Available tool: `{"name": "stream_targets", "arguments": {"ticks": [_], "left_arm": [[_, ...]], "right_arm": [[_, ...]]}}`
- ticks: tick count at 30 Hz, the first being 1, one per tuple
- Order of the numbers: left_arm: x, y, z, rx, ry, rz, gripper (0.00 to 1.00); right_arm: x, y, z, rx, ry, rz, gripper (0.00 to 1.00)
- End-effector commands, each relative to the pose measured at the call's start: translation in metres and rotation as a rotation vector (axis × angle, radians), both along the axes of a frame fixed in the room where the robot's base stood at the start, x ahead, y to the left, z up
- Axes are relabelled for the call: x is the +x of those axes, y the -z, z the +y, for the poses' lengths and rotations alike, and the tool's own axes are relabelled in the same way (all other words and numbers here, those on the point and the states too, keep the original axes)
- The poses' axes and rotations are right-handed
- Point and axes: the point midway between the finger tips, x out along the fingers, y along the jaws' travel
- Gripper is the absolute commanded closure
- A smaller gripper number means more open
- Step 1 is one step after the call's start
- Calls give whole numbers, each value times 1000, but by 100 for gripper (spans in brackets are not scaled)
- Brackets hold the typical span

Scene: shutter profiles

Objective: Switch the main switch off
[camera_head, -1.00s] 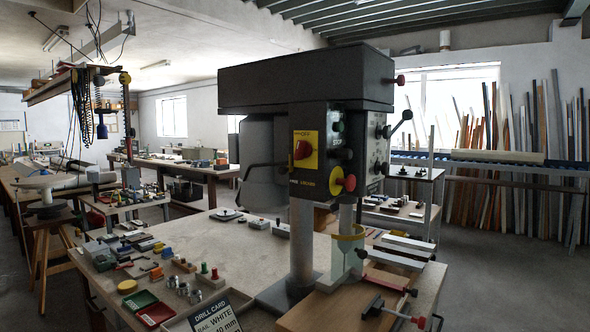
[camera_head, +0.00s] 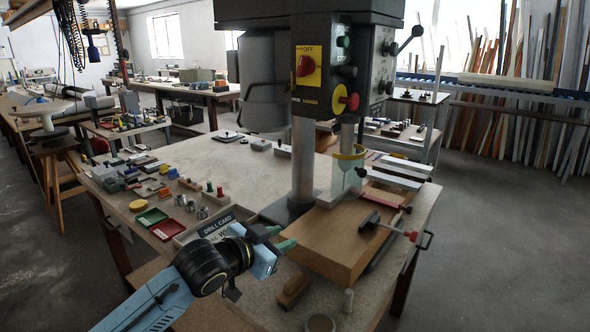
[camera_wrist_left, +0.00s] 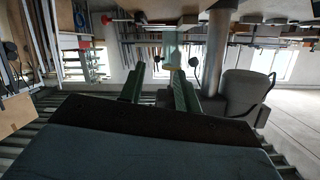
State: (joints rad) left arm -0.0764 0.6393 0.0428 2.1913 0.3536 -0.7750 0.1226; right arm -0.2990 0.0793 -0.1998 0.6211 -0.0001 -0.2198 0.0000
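The main switch (camera_head: 305,66) is a red rotary knob on a yellow plate marked OFF, on the dark front panel of the drill press. Its exact turned position is too small to tell. My left gripper (camera_head: 279,239) is low in front of the drill press, well below the switch and not touching it. In the left wrist view its two green fingers (camera_wrist_left: 158,87) stand apart with nothing between them. My right gripper is not in view.
A red mushroom button (camera_head: 350,99) on yellow and a green button (camera_head: 343,42) sit near the switch. A yellow-rimmed clear guard (camera_head: 347,165) and a wooden board (camera_head: 335,238) are below. A drill card (camera_head: 228,222) and small parts lie on the bench.

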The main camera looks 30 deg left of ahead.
Motion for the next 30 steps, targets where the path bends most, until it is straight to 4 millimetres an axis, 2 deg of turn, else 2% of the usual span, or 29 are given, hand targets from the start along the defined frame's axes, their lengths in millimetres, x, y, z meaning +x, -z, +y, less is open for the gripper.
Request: {"name": "stream_targets", "arguments": {"ticks": [1, 3, 5, 6, 9, 12, 15, 20, 30], "left_arm": [[14, -30, 12, 5, 6, -79, 67], [29, -73, 28, 1, 19, -194, 67], [38, -113, 40, -3, 30, -295, 67], [41, -142, 49, -7, 40, -363, 67], [44, -207, 68, -12, 61, -519, 67], [40, -249, 79, -20, 79, -621, 67], [38, -268, 83, -25, 86, -667, 67], [45, -277, 82, -28, 88, -680, 67], [88, -295, 74, -26, 88, -678, 67]], "right_arm": [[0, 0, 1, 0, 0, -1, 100], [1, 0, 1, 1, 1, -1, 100], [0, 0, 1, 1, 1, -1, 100], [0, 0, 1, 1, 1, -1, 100], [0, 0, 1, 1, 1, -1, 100], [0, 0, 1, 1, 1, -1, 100], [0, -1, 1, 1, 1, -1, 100], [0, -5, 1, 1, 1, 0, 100], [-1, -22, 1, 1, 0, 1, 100]]}}
